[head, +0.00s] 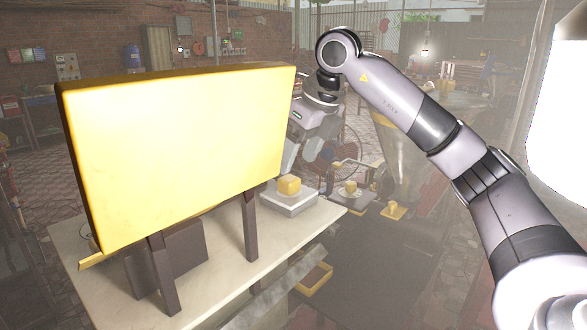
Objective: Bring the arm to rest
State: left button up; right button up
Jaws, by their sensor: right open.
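My right arm (400,105) comes in from the right edge, rises to a bend at the top middle, then folds down and away from me. My right gripper (301,157) hangs beyond the bend, above and behind a light-grey scale-like box (290,202). Its jaws are open, and I see nothing held between them. A yellow block (289,185) sits on the box, apart from the gripper as far as I can tell. My left gripper is not in view.
A large yellow panel (180,145) on dark legs stands on the pale table (225,255) and hides much behind it. Further back are a second yellow lump (350,187), a yellow piece on the dark surface (393,210) and a fan (345,150). A bright white shape fills the right edge.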

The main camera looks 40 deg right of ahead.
jog(key=shift+v, duration=1.1)
